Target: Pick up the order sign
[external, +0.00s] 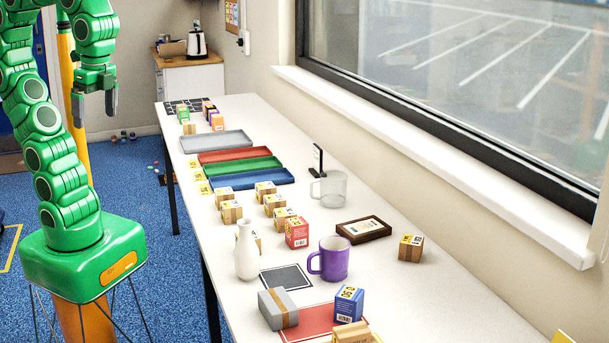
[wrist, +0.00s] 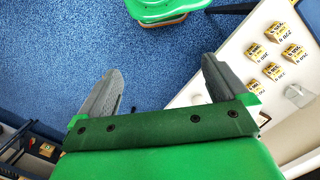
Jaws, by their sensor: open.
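A small upright black stand with a pale card (external: 318,160) stands on the long white table near the window side, behind a clear glass mug; it looks like the order sign, though its writing is too small to read. I cannot make it out in the wrist view. My gripper (external: 95,105) hangs open and empty at the upper left, beyond the table's left edge and well apart from the stand. In the wrist view my gripper (wrist: 162,67) has its two fingers spread over blue floor, with nothing between them.
The white table (external: 410,290) holds a glass mug (external: 333,189), a dark framed plaque (external: 363,230), a purple mug (external: 335,259), a white vase (external: 247,252), several small cartons (external: 297,232) and coloured trays (external: 243,166). The window sill (external: 430,155) borders its right side.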

